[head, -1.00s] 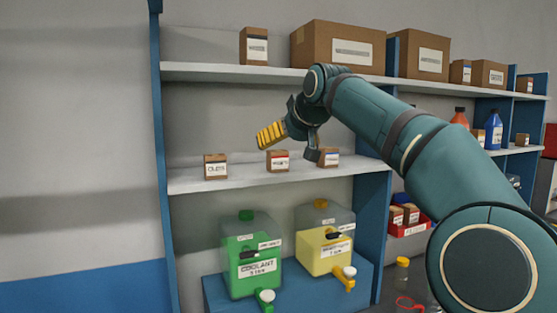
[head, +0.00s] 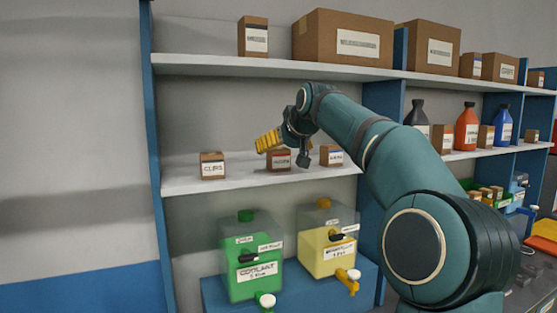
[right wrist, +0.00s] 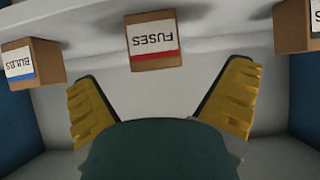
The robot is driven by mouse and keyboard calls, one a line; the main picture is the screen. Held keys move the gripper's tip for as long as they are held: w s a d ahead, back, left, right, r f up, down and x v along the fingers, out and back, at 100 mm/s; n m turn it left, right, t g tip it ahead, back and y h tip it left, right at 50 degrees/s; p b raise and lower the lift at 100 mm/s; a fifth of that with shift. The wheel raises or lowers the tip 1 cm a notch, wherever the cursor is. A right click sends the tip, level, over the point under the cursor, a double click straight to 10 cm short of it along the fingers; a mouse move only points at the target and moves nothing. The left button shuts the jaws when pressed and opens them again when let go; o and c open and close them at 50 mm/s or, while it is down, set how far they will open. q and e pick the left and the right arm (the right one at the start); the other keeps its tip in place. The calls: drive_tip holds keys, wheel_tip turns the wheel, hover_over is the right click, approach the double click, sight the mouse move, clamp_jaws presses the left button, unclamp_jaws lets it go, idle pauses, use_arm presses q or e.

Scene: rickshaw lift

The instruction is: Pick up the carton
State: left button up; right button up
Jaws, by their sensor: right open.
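Three small brown cartons stand in a row on the middle shelf (head: 235,181). The middle one, the FUSES carton (head: 281,161) with a red-striped label, is partly covered by my right gripper (head: 286,149) in the head view. The CLIPS carton (head: 212,167) is to its left and the blue-striped carton (head: 331,156) to its right. In the right wrist view, labels are upside down: the FUSES carton (right wrist: 153,40) is ahead, between the lines of the spread yellow fingers of my right gripper (right wrist: 162,88). Nothing is held. My left gripper is out of view.
The BULBS carton (right wrist: 33,63) and another carton (right wrist: 296,25) flank the FUSES carton with gaps. An upper shelf (head: 270,66) with boxes runs above. Blue uprights (head: 152,150) bound the bay. Green (head: 250,268) and yellow (head: 325,254) containers stand below.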

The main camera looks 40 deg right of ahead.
sight(282, 150)
drive_tip(key=x, duration=0.3)
drive_tip(key=p+x, duration=0.1)
drive_tip(key=x, duration=0.1)
drive_tip(key=shift+w+d, duration=0.2)
drive_tip(key=shift+d, duration=0.1)
drive_tip(key=c, duration=1.3)
